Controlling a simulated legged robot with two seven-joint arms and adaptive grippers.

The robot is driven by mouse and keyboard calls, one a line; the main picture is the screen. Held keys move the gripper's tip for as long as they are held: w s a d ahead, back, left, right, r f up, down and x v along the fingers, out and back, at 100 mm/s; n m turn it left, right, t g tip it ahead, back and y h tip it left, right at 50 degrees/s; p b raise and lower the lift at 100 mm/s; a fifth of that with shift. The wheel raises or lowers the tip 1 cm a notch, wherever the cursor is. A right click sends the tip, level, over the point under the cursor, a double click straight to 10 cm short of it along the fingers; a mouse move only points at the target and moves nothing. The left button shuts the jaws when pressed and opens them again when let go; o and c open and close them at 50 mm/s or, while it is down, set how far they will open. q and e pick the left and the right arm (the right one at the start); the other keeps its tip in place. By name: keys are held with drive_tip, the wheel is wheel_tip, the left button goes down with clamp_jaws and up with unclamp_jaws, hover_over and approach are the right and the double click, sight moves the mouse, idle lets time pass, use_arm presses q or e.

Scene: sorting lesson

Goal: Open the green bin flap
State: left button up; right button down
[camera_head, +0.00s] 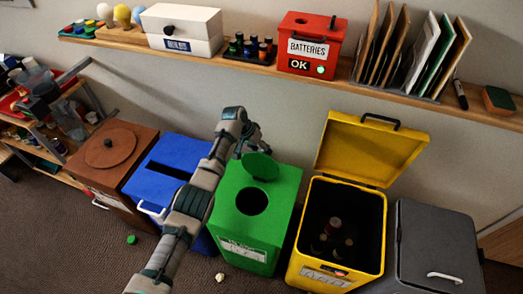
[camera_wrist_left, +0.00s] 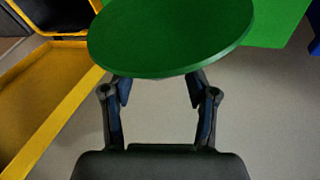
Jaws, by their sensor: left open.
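The green bin (camera_head: 233,222) stands on the floor in the middle of the head view, with a white label on its front. The round hole in its top is uncovered. Its round green flap (camera_head: 261,166) is tilted up at the back edge of the hole. My left gripper (camera_head: 250,142) is just behind and above the flap. In the left wrist view the flap (camera_wrist_left: 172,32) fills the top middle and overlaps the fingertips of my open left gripper (camera_wrist_left: 158,88). I cannot tell whether they touch. My right gripper is not in view.
A blue bin (camera_head: 160,172) and brown bin (camera_head: 112,150) stand left. The yellow bin (camera_head: 309,215), lid raised and bottles inside, and a closed grey bin (camera_head: 437,240) stand right. A shelf (camera_head: 340,88) above holds a red batteries box (camera_head: 310,45). A green cap and a crumpled scrap lie on the floor.

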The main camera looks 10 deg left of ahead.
use_arm(q)
drive_tip(key=v, duration=1.1)
drive_tip(key=shift+a, duration=0.1)
drive_tip(key=shift+f, duration=0.1)
